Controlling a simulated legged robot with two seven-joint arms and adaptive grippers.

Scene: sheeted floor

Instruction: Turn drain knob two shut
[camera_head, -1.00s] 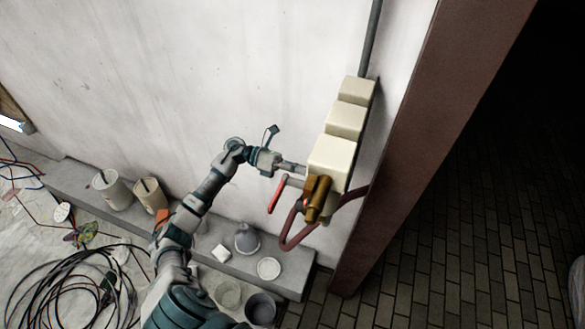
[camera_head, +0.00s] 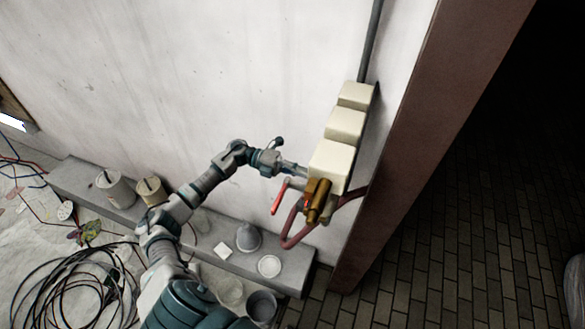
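A red lever handle (camera_head: 278,199) hangs tilted beside a brass valve (camera_head: 318,201) below the lowest cream box (camera_head: 331,166) on the wall. A red hose (camera_head: 290,236) loops below the valve. Which part is drain knob two cannot be told. My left arm reaches up from the bottom, and its gripper (camera_head: 294,170) is at the left side of the lowest box, just above the red lever. The fingertips are small and partly hidden against the box, so their opening and any contact are unclear. My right gripper is not in view.
More cream boxes (camera_head: 345,124) and a grey pipe (camera_head: 371,42) run up the wall. A brown post (camera_head: 425,140) stands to the right. A low ledge (camera_head: 289,280) holds cans and a grey funnel-like item (camera_head: 248,237). Black cable (camera_head: 70,285) lies coiled at left.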

